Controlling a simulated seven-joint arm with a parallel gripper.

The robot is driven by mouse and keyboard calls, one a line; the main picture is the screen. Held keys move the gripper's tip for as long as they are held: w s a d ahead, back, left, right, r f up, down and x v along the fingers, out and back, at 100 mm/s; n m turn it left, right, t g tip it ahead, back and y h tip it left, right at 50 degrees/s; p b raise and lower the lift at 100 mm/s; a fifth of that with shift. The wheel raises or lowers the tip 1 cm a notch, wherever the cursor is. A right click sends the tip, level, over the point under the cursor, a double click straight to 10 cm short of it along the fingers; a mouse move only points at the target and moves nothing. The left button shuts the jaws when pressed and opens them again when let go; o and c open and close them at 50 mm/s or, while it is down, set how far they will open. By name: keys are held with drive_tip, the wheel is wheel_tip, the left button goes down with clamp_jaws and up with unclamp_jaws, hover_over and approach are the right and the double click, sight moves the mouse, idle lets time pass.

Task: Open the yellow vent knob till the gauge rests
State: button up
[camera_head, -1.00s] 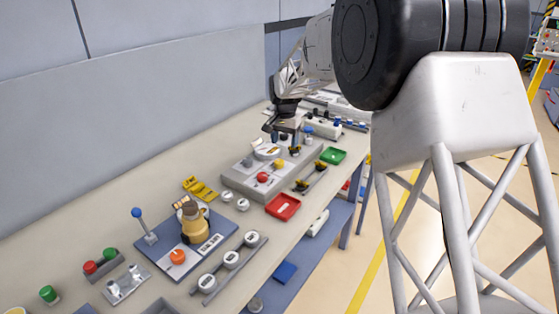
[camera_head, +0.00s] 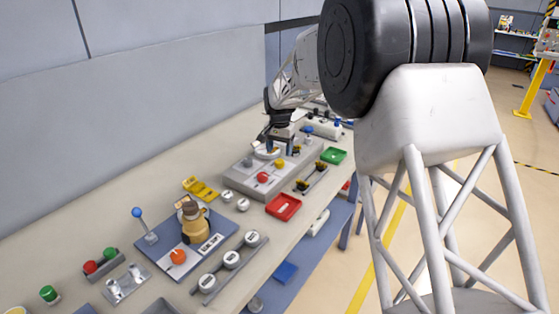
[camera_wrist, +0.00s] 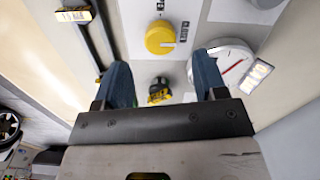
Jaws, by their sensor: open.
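The yellow vent knob (camera_head: 280,164) is round and sits on top of a grey panel box on the bench. It also shows in the wrist view (camera_wrist: 160,38), just beyond my fingertips and apart from them. The gauge (camera_head: 267,152) is a white dial on the same box. In the wrist view the gauge (camera_wrist: 232,62) has a red needle and lies beside my right-hand finger, partly hidden by it. My gripper (camera_wrist: 163,72) is open and empty above the box. It also shows in the head view (camera_head: 279,146).
A small black-and-yellow part (camera_wrist: 159,92) shows between my fingers. A red knob (camera_head: 263,177) is on the same box (camera_head: 239,178). Bare bench (camera_head: 130,190) lies toward the wall.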

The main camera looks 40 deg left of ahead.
sight(279, 161)
drive_tip(key=shift+f, duration=2.45)
drive_tip(key=c, duration=0.9)
